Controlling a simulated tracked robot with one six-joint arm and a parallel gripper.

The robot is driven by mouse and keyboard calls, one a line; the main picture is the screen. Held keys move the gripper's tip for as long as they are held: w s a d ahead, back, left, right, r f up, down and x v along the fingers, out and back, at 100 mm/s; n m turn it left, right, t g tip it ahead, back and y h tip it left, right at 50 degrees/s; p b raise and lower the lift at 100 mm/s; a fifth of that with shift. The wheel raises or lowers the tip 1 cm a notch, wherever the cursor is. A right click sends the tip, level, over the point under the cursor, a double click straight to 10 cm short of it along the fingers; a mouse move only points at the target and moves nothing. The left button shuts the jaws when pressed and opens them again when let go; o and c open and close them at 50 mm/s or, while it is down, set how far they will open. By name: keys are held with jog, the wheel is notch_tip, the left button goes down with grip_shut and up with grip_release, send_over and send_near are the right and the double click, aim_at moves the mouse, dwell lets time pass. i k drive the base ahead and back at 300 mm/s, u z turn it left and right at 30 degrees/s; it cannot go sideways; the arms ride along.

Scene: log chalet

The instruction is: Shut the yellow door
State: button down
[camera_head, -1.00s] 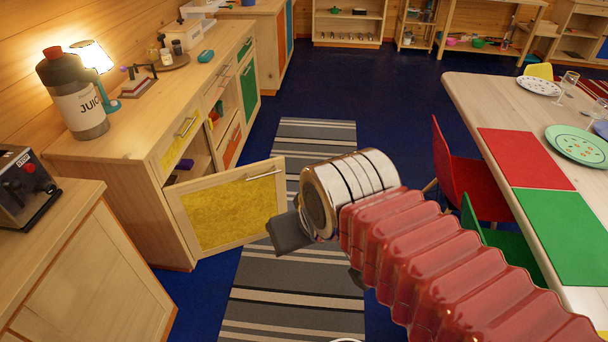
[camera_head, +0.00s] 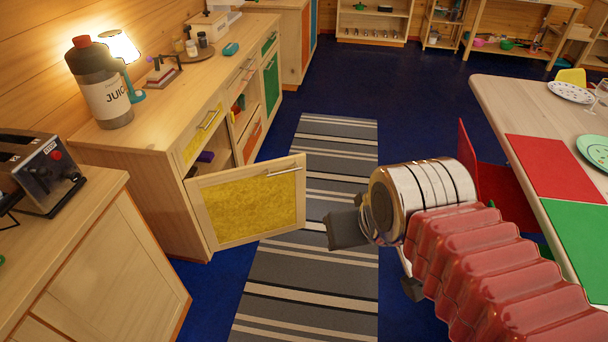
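The yellow door (camera_head: 248,205) has a wooden frame and a metal bar handle near its top right edge. It stands wide open, swung out from the wooden cabinet (camera_head: 150,190) over the edge of the striped rug. Its opening shows a dark purple thing (camera_head: 206,157) inside. My gripper (camera_head: 348,230) is to the right of the door, apart from it in the picture.
The striped rug (camera_head: 310,285) lies on clear blue floor between the cabinet and the dining table (camera_head: 500,105). A red chair (camera_head: 500,185) stands close to my arm at right. A counter with a toaster (camera_head: 40,170) is at near left. A juice bottle (camera_head: 100,85) stands on the cabinet.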

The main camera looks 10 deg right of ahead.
aim_at(233, 207)
jog(key=u, duration=0.05)
jog(key=i, duration=1)
jog(key=u, duration=1.45)
